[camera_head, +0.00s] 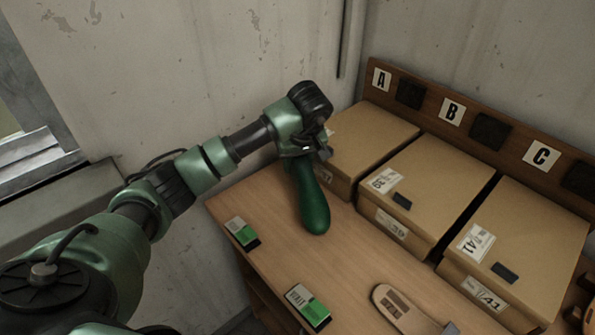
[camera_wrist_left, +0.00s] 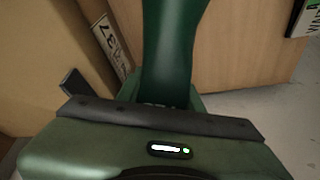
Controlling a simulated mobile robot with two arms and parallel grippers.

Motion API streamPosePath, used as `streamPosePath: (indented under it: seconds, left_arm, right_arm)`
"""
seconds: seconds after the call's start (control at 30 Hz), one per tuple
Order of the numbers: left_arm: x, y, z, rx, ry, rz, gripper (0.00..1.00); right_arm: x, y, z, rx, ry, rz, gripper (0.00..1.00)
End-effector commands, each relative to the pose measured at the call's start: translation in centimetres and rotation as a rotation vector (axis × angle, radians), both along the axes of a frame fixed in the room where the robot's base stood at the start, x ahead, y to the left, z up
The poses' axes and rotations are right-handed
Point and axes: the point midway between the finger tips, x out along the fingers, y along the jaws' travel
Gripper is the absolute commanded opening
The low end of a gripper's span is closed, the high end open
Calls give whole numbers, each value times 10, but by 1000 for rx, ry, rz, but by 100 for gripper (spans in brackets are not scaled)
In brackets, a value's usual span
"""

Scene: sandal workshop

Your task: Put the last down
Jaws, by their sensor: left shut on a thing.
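The last (camera_head: 313,205) is a dark green, foot-shaped form at the back left of the wooden table. My left gripper (camera_head: 303,157) is shut on its upper end, and the last points downward toward the table's front. Whether it touches the tabletop I cannot tell. In the left wrist view the last (camera_wrist_left: 172,50) extends away from the jaws in front of the wooden surface. The fingertips are mostly hidden there. My right gripper is not in view.
Cardboard boxes stand under signs A (camera_head: 381,79), B (camera_head: 451,111) and C (camera_head: 541,155); the leftmost box (camera_head: 375,138) is close beside the last. A tan sole (camera_head: 398,308) lies in front. Bare tabletop (camera_head: 355,258) lies between.

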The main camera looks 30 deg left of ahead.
Motion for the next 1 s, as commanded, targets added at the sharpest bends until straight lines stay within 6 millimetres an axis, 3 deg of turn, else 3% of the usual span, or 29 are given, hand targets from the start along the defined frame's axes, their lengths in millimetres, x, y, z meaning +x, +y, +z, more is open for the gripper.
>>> streamPosePath:
  seconds: [0.37,0.7,0.73,0.8,1.0]
  left_arm:
    - [0,-1,-37,-2,-1,0,0]
    - [1,0,-42,0,-3,-1,0]
    - [0,0,-43,0,-1,-1,42]
    - [0,0,-42,0,0,-1,58]
    - [0,0,-42,0,0,-1,58]
  right_arm:
    - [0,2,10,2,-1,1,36]
    - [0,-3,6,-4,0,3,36]
    - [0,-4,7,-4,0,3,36]
    - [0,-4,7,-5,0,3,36]
    - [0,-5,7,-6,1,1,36]
